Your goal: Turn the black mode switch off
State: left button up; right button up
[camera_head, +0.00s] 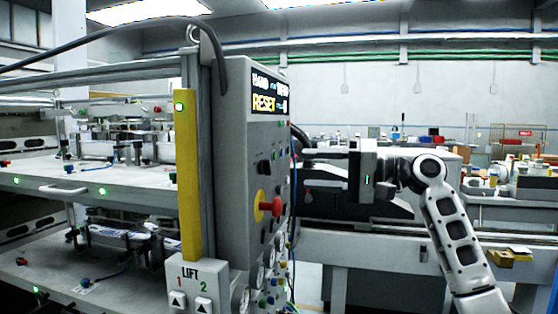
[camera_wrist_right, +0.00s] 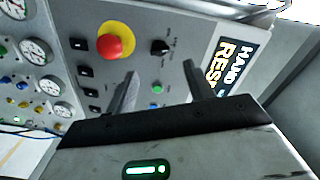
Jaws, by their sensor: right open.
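The black mode switch (camera_wrist_right: 160,47) is a small knob on the grey control panel (camera_wrist_right: 185,20), with small dark lettering around it too small to read. It sits between the red emergency button on a yellow disc (camera_wrist_right: 115,40) and the HAND/RESET sign (camera_wrist_right: 230,65). In the head view the switch looks like a dark knob (camera_head: 264,167) on the panel's side face. My right gripper (camera_wrist_right: 160,70) is open and empty, its two fingers pointing at the panel. The switch shows beyond the gap between the fingertips, apart from them. In the head view the right gripper (camera_head: 304,168) is right of the panel. My left gripper is out of view.
A green button (camera_wrist_right: 156,88) sits close to the switch, between the fingers. Gauges (camera_wrist_right: 35,50) and small coloured buttons line the panel's lower part. A yellow post (camera_head: 188,180) and a LIFT box (camera_head: 196,288) stand left of the panel. A cluttered bench is behind at right.

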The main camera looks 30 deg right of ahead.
aim_at(265, 167)
jog(key=p+x, duration=0.2)
jog(key=x, duration=0.5)
jog(key=shift+w+a, duration=0.25)
jog(key=shift+w, duration=0.05)
jog(key=c, duration=1)
